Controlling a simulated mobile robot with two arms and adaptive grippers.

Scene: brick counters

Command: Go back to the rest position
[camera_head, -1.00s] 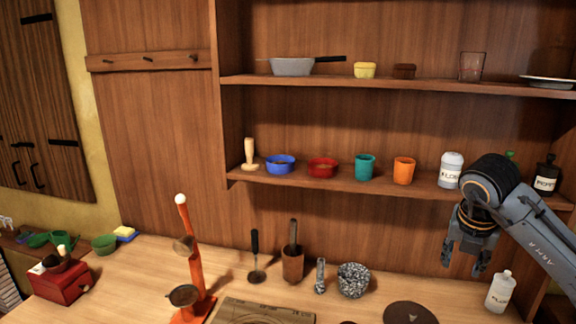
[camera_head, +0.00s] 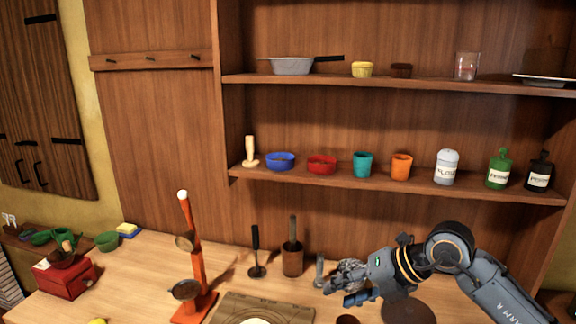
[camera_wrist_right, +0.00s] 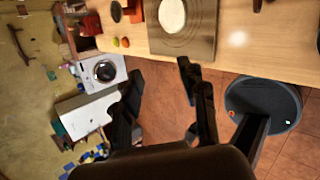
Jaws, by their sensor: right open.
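My right gripper (camera_head: 342,285) is over the right half of the wooden counter in the head view, its fingers pointing left. Its fingers stand apart in the right wrist view (camera_wrist_right: 158,75), with nothing between them. It hides most of a speckled grey mortar; whether they touch cannot be told. My left gripper is in neither view.
A shelf (camera_head: 400,186) with bowls, cups and bottles runs above the counter. An orange stand (camera_head: 197,262), a wooden pot (camera_head: 293,262) and a board (camera_head: 240,307) are left of the gripper. A dark disc (camera_head: 408,312) lies below the forearm.

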